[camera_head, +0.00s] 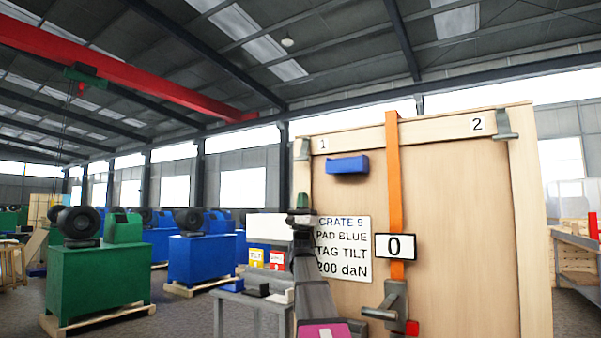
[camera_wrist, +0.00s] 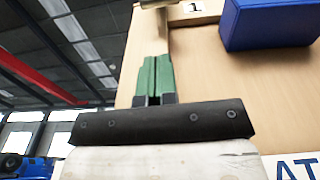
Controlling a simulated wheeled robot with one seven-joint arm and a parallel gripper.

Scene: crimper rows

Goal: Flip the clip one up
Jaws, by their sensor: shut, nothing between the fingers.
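Clip one (camera_head: 303,149) is a grey metal piece at the crate's top left corner, beside the label "1" (camera_head: 323,144). Its plate hangs down the crate's front edge. In the wrist view clip one (camera_wrist: 166,30) is at the top, partly cut off by the frame. My gripper (camera_head: 301,194) is below clip one in the head view. In the wrist view the green fingers of my gripper (camera_wrist: 156,60) are together, with nothing held.
A wooden crate (camera_head: 450,220) carries a blue pad (camera_head: 347,165), seen in the wrist view (camera_wrist: 265,22), right of the clip. An orange strap (camera_head: 395,190) with a "0" tag (camera_head: 394,247) runs down to a ratchet (camera_head: 393,303). Clip two (camera_head: 505,125) is top right. A printed sign (camera_head: 343,248) is near my arm.

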